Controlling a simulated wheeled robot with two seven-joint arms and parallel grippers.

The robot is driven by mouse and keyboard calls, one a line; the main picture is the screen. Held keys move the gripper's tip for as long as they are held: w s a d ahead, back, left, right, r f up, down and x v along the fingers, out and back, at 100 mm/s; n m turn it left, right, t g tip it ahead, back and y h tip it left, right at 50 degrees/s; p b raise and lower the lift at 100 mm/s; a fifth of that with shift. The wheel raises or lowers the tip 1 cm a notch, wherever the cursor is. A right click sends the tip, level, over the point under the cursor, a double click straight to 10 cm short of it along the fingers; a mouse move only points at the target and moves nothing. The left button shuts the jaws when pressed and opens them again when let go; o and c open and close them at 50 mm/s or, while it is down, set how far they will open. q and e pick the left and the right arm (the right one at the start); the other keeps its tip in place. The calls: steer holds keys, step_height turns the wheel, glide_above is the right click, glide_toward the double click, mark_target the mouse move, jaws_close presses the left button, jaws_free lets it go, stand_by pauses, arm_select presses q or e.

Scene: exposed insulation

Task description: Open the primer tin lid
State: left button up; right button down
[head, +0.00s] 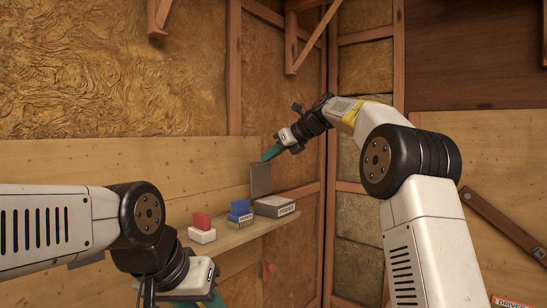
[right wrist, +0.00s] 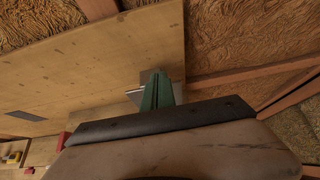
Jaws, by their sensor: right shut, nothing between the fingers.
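The grey primer tin (head: 275,207), with a dark label on its front, sits at the right end of the wooden shelf. A flat grey panel, which looks like its lid (head: 261,180), stands upright at the tin's left rear side. My right gripper (head: 266,157) is shut and empty, its teal fingertips at or just above the panel's top edge. I cannot tell whether they touch. In the right wrist view the shut green fingers (right wrist: 157,92) hide part of a grey piece behind them. My left gripper (head: 214,300) is low at the bottom edge, partly cut off.
A blue-topped box (head: 240,208) and a red-topped box (head: 201,221) stand left of the tin on the shelf (head: 228,240). The plywood wall is close behind. Timber studs (head: 328,130) form the corner to the right.

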steer(key=shift+r, duration=0.15)
stand_by(0.3)
steer(key=r+v, duration=0.1)
steer(key=v, duration=0.8)
steer(key=s+d+f+n+h, duration=0.1)
steer(key=s+d+f+n, duration=0.15)
steer(key=s+n, duration=0.2)
steer(key=s+d+f+n+h, duration=0.1)
steer(key=s+d+f+n, duration=0.15)
steer(key=s, duration=0.25)
steer(key=s+d+f+n+h, duration=0.2)
steer(key=s+d+f+n, duration=0.2)
steer(key=s+f+n, duration=0.5)
steer(key=s+d+f+n+h, duration=0.3)
steer(key=s+f+n, duration=0.6)
steer(key=s+f, duration=0.5)
steer(key=s+d, duration=0.1)
steer(key=s, duration=0.3)
steer(key=shift+s+d+f+n+g, duration=0.3)
steer(key=shift+s+d+f+n, duration=0.05)
steer(key=shift+s+f+n, duration=0.05)
